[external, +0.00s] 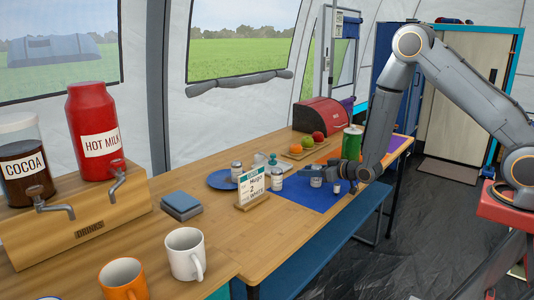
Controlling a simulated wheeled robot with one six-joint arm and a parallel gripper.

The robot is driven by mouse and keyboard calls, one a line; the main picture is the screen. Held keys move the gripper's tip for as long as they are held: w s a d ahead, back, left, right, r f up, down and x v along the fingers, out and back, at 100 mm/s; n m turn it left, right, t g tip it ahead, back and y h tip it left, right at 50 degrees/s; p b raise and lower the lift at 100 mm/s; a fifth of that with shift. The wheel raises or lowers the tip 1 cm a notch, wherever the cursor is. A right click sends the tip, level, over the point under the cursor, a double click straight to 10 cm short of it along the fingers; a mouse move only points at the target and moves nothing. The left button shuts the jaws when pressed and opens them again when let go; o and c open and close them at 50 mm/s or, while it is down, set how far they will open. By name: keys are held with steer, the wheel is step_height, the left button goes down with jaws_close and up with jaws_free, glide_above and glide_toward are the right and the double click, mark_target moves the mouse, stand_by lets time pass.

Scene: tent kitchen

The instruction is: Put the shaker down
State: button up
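My gripper (335,180) is low over the blue mat (308,196) on the wooden table, reaching in from the right. A small pale shaker with a grey top (316,176) is upright at its fingertips. At this size I cannot tell whether the fingers are closed on it or just beside it, or whether its base touches the mat. A second similar shaker (277,179) stands left of it, behind the sign. A third (236,171) stands at the blue plate (222,180).
A menu sign (251,188) stands at the mat's left. A green can (352,142) stands close behind my gripper. A fruit board (299,153) and red bread box (319,115) are farther back. Two mugs (185,254) (123,279) are in front. The mat's front part is clear.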

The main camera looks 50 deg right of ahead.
steer(key=shift+c, duration=1.2)
steer(key=shift+r, duration=0.1)
step_height(320, 180, up, 10)
steer(key=w+a+n+y+b, duration=0.1)
steer(key=w+a+b, duration=0.1)
steer(key=w+a, duration=0.3)
steer(key=w+a+n+y+b, duration=0.1)
steer(key=w+a+y+b, duration=0.1)
steer(key=w+a, duration=0.3)
steer(key=w+a+f+n+g+y+b, duration=0.1)
steer(key=w+a, duration=0.5)
steer(key=w, duration=0.6)
steer(key=shift+n+y+b, duration=0.6)
steer(key=shift+b, duration=0.05)
steer(key=w+a+r+b, duration=0.4)
steer(key=w+a, duration=0.3)
steer(key=w, duration=0.5)
steer(key=shift+y, duration=0.3)
steer(key=shift+s+a+f+b, duration=0.1)
steer(key=shift+f+b, duration=0.55)
steer(key=shift+f, duration=1.9)
steer(key=shift+s+a+f+b, duration=0.1)
steer(key=shift+f+b, duration=0.5)
steer(key=shift+f, duration=1.95)
steer(key=shift+f, duration=0.1)
